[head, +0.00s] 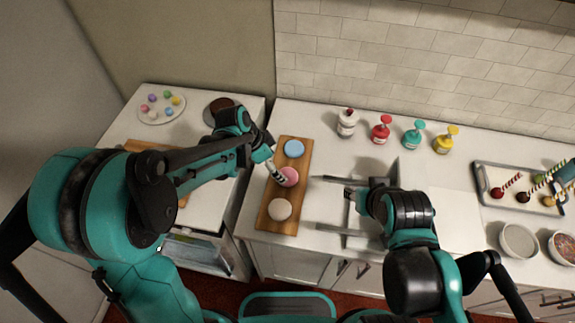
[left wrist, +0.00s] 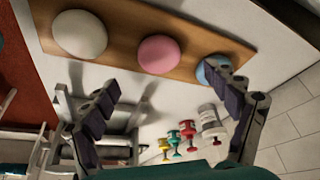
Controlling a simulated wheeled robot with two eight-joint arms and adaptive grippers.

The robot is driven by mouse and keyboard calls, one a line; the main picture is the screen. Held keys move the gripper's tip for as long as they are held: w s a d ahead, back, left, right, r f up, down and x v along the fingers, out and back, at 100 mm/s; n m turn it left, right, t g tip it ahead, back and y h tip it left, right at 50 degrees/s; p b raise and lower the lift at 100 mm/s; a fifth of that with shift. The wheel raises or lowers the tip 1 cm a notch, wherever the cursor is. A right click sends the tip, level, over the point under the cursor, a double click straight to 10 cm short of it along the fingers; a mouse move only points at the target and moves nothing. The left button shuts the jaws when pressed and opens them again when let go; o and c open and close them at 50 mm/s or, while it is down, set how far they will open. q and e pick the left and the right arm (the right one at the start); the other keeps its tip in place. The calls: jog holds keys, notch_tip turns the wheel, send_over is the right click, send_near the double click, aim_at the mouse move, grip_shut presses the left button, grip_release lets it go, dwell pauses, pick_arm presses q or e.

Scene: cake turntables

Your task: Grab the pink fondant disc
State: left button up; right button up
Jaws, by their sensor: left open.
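The pink fondant disc (head: 288,176) lies on a long wooden board (head: 268,215), between a blue disc (head: 293,148) and a white disc (head: 280,209). In the left wrist view the pink disc (left wrist: 159,54) lies between the white disc (left wrist: 80,34) and the blue disc (left wrist: 214,70). My left gripper (head: 276,169) is beside the pink disc and partly covers its left edge in the head view. In the left wrist view the left gripper's fingers (left wrist: 162,105) are spread wide with nothing between them. My right gripper (head: 349,193) is apart from the board, to its right; its jaws are unclear.
Several bottles, one a red pump bottle (head: 381,130), stand along the back wall. A tray (head: 483,178) of cake pops and a white bowl (head: 519,241) are at the right. A plate (head: 161,117) of coloured balls is at the left.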

aim_at(288, 177)
pick_arm(q)
jog(key=b+x, duration=0.2)
jog(key=x, duration=0.5)
jog(key=shift+d+f, duration=0.25)
jog(key=shift+r, duration=0.1)
jog(key=shift+c, duration=0.4)
jog(key=c, duration=1.2)
